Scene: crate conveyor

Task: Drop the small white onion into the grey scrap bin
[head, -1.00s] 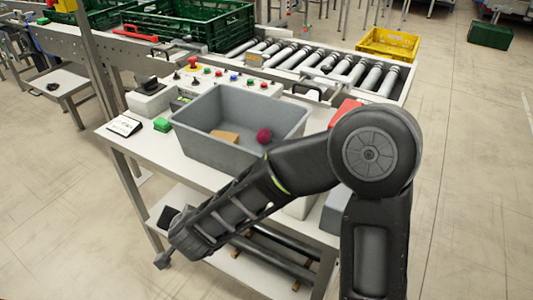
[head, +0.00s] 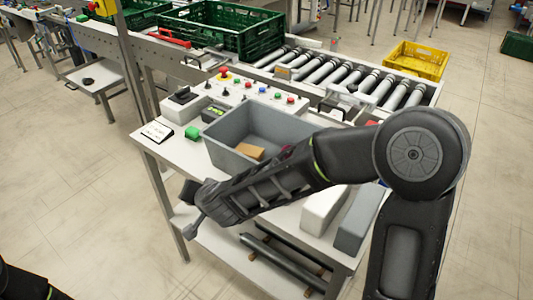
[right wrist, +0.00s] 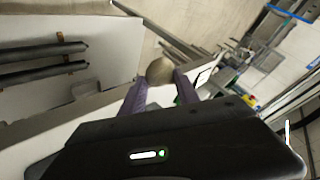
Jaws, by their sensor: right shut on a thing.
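The small onion (right wrist: 160,70), pale and brownish in this light, sits between the two purple fingertips of my right gripper (right wrist: 160,84) in the right wrist view. My right gripper is shut on it. In the head view the same gripper (head: 190,208) hangs beside the table's front left corner, left of and below the bin; the onion cannot be made out there. The grey scrap bin (head: 228,151) stands on the table with a brown block (head: 250,152) inside. My right forearm crosses in front of its near right side and hides part of it. My left gripper is out of view.
A control panel (head: 245,92) with coloured buttons and the roller conveyor (head: 345,75) lie behind the bin. Green crates (head: 232,30) and a yellow crate (head: 415,60) stand farther back.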

